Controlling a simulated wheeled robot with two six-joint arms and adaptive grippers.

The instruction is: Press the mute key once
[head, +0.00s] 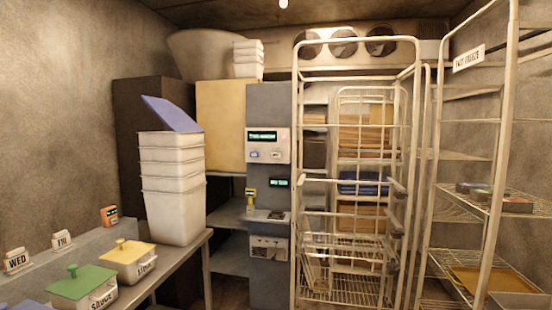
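A pale control panel (283,143) is fixed high on the grey column (268,105) in the middle of the head view. It has a dark display with green text (262,136). Below the display are a bluish key (254,154) and a pale key (276,155). The key lettering is too small to read, so I cannot tell which one is the mute key. A second small green display (279,183) sits lower on the column. Neither of my grippers is in view.
A wire cage trolley (297,120) stands right of the column, with a shelf rack (480,200) farther right. Stacked white tubs (172,215), a yellow-lidded tub (128,250) and a green-lidded tub (82,283) stand on the left counter. A yellow device (250,198) is below the panel.

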